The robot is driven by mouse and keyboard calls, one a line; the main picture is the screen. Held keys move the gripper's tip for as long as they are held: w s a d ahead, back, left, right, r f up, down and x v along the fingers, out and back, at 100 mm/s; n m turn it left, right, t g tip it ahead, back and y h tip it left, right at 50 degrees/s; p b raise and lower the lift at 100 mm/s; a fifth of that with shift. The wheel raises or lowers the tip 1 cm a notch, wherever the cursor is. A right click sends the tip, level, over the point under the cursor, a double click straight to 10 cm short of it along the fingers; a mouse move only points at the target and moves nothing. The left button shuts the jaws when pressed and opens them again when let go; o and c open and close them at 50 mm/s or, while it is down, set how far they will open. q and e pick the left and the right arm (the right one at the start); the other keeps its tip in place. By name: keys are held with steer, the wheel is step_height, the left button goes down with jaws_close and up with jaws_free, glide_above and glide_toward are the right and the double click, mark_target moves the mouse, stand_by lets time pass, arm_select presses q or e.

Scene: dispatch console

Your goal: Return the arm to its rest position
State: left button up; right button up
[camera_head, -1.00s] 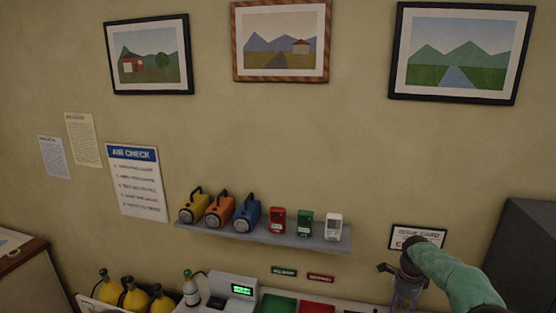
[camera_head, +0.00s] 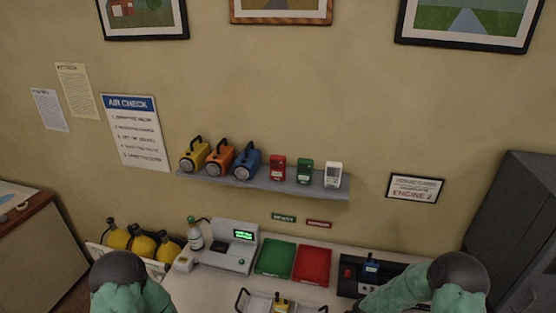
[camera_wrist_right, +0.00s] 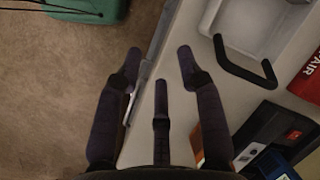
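My right arm (camera_head: 425,290) comes in at the lower right of the head view, with its dark rounded joint above the desk's right end. Its gripper is hidden there. In the right wrist view my right gripper (camera_wrist_right: 159,68) has its dark fingers spread apart with nothing between them. It is above the desk's edge, beside a tray with a black handle (camera_wrist_right: 245,68). My left arm (camera_head: 130,290) shows at the lower left of the head view. Its gripper is out of sight.
The desk holds a console (camera_head: 225,247), a green mat (camera_head: 275,257), a red mat (camera_head: 312,264), a black charger unit (camera_head: 350,272) and the tray (camera_head: 258,301) with a yellow device. Yellow cylinders (camera_head: 142,244) stand left. A grey cabinet (camera_head: 515,220) is right. Carpet (camera_wrist_right: 60,90) lies below.

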steer(key=s+a+f+n, duration=0.2)
steer(key=s+a+n, duration=0.1)
steer(key=s, duration=0.6)
steer(key=s+a+f+n, duration=0.1)
steer(key=s+a+n, duration=0.25)
steer(key=s, duration=0.65)
step_height(320, 180, down, 26)
steer(key=w+a+b, duration=0.2)
steer(key=b, duration=2.6)
steer(key=shift+r+n, duration=0.15)
steer(key=shift+n, duration=0.3)
